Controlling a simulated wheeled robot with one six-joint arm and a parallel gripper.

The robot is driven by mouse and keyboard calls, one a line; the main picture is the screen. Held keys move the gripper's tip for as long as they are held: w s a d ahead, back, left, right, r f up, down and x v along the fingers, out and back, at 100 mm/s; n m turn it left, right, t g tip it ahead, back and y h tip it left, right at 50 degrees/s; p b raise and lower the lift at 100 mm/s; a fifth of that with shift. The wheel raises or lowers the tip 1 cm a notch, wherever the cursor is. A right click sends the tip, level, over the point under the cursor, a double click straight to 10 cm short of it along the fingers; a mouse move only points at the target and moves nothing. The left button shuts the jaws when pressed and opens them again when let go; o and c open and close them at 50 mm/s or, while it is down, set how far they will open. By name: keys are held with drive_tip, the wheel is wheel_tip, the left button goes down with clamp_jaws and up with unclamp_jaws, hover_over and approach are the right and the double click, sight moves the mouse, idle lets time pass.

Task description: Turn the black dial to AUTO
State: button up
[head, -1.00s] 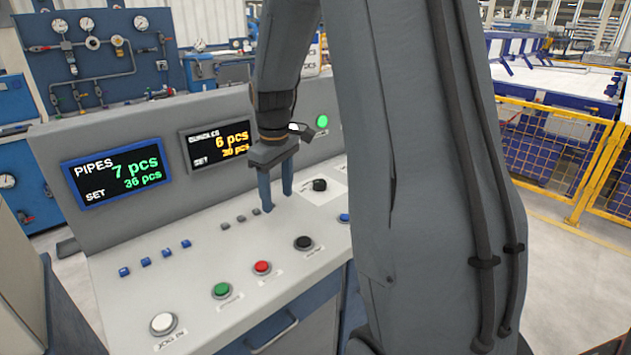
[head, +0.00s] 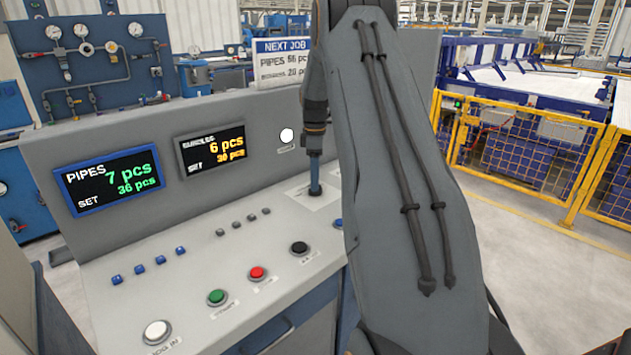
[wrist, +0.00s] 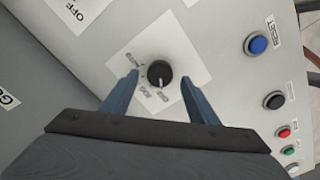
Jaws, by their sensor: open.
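The black dial (wrist: 160,73) sits on a white label plate (wrist: 185,52) on the sloped console top. In the wrist view its white pointer mark is on the side facing my gripper, towards the lower part of the plate. Lettering is printed around it, with what looks like AUTO at the upper left; it is small and hard to read. My gripper (wrist: 161,88) is open, one finger on each side of the dial with gaps. In the head view my gripper (head: 315,175) is over the dial, which is mostly hidden at the fingertips.
A blue button (wrist: 258,44), a black button (wrist: 273,101), a red button (head: 257,273), a green button (head: 216,297) and a white button (head: 157,331) line the console's front. Two displays (head: 109,178) stand on the upright panel behind. Small blue and grey buttons lie left of the dial.

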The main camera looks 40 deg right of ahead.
drive_tip(key=shift+f, duration=1.3)
drive_tip(key=c, duration=1)
drive_tip(key=shift+c, duration=0.2)
